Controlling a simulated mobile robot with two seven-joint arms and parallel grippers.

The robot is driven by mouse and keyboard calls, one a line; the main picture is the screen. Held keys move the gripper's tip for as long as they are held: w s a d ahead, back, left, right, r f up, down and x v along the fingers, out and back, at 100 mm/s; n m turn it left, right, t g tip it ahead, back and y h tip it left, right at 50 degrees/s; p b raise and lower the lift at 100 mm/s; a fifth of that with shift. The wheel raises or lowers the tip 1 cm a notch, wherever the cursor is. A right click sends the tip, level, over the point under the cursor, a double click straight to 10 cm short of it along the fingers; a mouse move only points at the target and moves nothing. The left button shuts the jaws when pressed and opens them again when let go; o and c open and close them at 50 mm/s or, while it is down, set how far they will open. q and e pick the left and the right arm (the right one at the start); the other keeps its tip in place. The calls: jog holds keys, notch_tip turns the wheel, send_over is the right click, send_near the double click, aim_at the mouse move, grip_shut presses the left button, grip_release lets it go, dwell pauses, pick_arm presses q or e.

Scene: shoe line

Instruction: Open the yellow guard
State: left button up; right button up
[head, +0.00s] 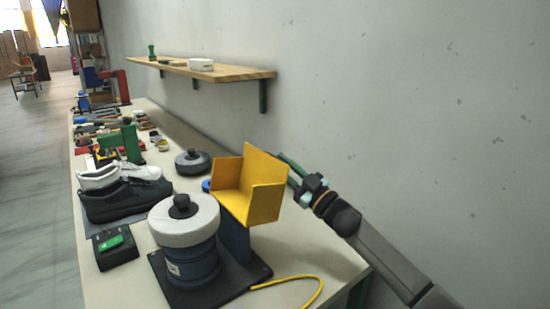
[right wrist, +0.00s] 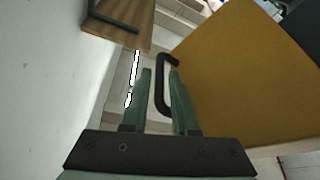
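The yellow guard (head: 262,203) is a bent panel piece on a blue post beside a blue machine with a white round top (head: 184,222). In the right wrist view the guard (right wrist: 235,75) fills the right side, with a black bar handle (right wrist: 159,88) on its near edge. My right gripper (head: 300,180) is behind the guard's right side in the head view. In the right wrist view its green fingers (right wrist: 160,72) are apart, with the handle showing between them. I cannot tell whether they touch it. My left gripper is not in view.
A black and a white shoe (head: 125,198) stand left of the machine, near a black box with a green button (head: 113,243). A yellow cable (head: 318,288) lies at the front right.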

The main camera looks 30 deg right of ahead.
jog(key=shift+x, duration=1.25)
grip_shut()
dwell(0.6)
